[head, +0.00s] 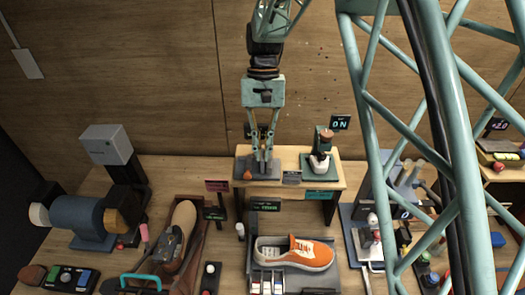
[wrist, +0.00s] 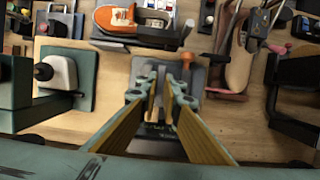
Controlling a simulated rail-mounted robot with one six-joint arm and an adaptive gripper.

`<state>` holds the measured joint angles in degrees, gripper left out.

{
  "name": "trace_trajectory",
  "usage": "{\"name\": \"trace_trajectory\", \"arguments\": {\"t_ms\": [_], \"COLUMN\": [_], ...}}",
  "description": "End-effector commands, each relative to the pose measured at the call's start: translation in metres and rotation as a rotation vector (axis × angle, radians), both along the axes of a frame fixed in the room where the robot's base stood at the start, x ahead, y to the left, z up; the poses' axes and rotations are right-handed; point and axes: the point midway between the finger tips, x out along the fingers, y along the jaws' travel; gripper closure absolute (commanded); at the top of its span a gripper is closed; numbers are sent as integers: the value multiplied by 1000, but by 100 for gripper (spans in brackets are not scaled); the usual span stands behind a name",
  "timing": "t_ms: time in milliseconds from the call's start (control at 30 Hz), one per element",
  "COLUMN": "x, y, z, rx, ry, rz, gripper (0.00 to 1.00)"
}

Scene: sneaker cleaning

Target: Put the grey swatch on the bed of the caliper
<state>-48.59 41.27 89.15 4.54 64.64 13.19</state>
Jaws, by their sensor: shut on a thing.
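My gripper (head: 262,170) points down over a dark grey pad (head: 242,165) at the left of the small raised wooden bench. In the wrist view my gripper (wrist: 166,90) has its fingertips close together over that pad, with a thin grey piece between them that looks like the grey swatch (wrist: 161,82). The fingers hide much of it, and I cannot tell whether it touches the pad. To the right in the head view stands a device that looks like the caliper (head: 320,163), with a teal base, a pale block and a dark knob. It also shows in the wrist view (wrist: 58,72).
A lit sign (head: 340,122) reads ON behind the caliper. An orange sneaker (head: 300,254) lies in front of the bench. Bare bench top (head: 290,160) lies between pad and caliper.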

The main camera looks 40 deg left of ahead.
Motion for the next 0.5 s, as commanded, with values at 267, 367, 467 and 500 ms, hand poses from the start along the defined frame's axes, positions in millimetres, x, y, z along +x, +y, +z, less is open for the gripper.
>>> {"name": "trace_trajectory", "arguments": {"t_ms": [267,367,467,500], "x": [0,0,0,0], "y": [0,0,0,0], "z": [0,-2,-3,-3], "rx": [1,0,0,0], "ry": [-1,0,0,0], "rz": [0,0,0,0], "gripper": [100,100,93,89]}}
